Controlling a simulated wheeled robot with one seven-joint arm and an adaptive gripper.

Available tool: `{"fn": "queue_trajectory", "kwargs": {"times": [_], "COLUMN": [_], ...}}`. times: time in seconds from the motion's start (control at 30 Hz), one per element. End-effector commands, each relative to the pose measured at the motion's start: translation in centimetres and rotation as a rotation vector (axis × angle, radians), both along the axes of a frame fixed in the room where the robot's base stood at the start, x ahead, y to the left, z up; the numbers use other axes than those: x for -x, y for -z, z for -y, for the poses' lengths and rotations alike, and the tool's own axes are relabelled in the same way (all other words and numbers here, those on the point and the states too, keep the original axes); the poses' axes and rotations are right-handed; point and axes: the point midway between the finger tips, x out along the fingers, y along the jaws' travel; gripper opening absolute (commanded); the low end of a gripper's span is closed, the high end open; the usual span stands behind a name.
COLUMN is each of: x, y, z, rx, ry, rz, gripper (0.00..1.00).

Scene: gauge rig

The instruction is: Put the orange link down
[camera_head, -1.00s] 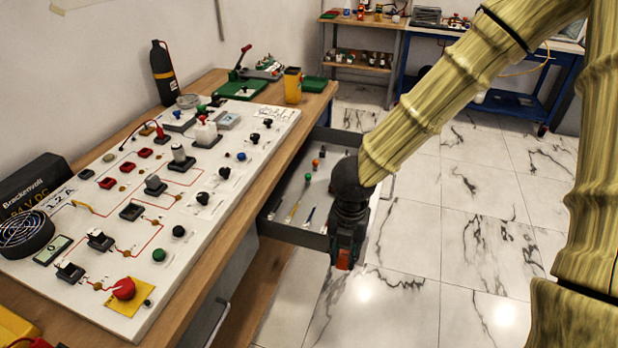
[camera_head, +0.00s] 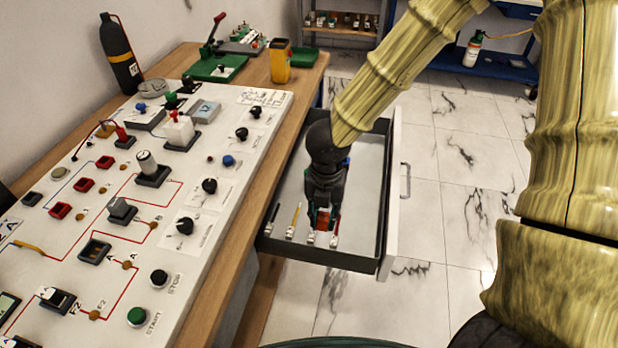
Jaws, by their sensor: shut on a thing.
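The orange link (camera_head: 322,219) shows as a small orange block between the fingers of my dark gripper (camera_head: 322,214). My gripper points down and is shut on the link. It is over the near part of the open grey drawer (camera_head: 364,235), inside its walls in the picture. I cannot tell whether the link touches the drawer floor. My gripper's wrist and fingers hide part of the drawer's inside.
Several small coloured pieces with white ends, among them a yellow one (camera_head: 294,220), lie at the drawer's near end around my gripper. The drawer floor to the right is clear. The white panel (camera_head: 215,240) with switches and knobs lies on the wooden bench (camera_head: 262,160) at left.

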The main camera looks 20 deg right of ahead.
Motion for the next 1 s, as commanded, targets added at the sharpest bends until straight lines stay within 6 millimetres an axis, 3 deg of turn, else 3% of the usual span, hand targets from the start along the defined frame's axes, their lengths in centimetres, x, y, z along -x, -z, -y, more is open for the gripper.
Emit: {"fn": "queue_trajectory", "kwargs": {"times": [0.2,0.43,1.0], "x": [0.0,-0.9,-11.2], "y": [2.4,2.8,3.8], "z": [0.0,0.4,4.9], "rx": [0.001,0.0,0.0], "ry": [0.0,0.002,0.002], "rz": [0.0,0.001,0.001], "gripper": [0.06,0.06,0.06]}}
